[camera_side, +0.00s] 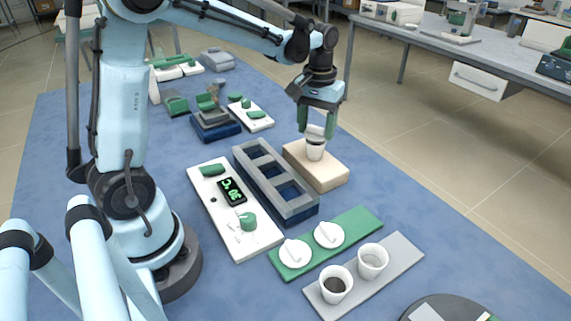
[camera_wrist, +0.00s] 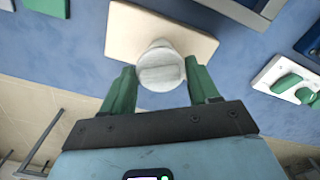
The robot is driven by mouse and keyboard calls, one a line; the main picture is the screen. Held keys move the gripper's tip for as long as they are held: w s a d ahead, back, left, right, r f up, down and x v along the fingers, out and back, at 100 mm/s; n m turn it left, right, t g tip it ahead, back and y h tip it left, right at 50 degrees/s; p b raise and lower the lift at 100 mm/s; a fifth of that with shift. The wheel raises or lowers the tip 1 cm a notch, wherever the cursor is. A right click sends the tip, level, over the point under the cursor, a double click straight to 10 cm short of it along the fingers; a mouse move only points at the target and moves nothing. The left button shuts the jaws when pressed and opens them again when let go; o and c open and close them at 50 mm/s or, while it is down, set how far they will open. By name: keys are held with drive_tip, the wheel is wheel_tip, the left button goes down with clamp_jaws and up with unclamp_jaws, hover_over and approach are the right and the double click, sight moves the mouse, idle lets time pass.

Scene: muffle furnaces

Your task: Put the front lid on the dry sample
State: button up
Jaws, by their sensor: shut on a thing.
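My gripper (camera_side: 317,122) is shut on a white cup (camera_side: 315,151), which is at the top of a beige block (camera_side: 327,178). In the wrist view the cup (camera_wrist: 160,70) sits between the two green fingers; what is inside it is unclear. Two white round lids with bar handles, a nearer one (camera_side: 295,253) and a farther one (camera_side: 328,235), lie on a green plate (camera_side: 358,219). On a grey plate (camera_side: 402,255) stand two more open white cups, one with dark contents (camera_side: 335,284) and one pale inside (camera_side: 372,262).
A grey-blue rack with square wells (camera_side: 296,208) stands left of the beige block. A white panel with a green-lit display (camera_side: 232,190) lies beside it. A dark round disc (camera_side: 447,308) is at the front right. Blue mat around the plates is clear.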

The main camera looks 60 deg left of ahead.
sight(316, 126)
drive_tip(key=shift+f, duration=0.6)
drive_tip(key=o, duration=1.3)
drive_tip(key=shift+r, duration=4)
drive_tip(key=shift+s+d+r, duration=0.15)
drive_tip(key=shift+s+d, duration=0.2)
drive_tip(key=shift+d, duration=0.05)
drive_tip(key=s+d+f+m+t, duration=0.3)
drive_tip(key=s+d+m+t, duration=0.3)
drive_tip(key=s, duration=0.4)
drive_tip(key=shift+s+d+f+t, duration=0.3)
drive_tip(key=shift+d+t, duration=0.25)
drive_tip(key=shift+t, duration=0.05)
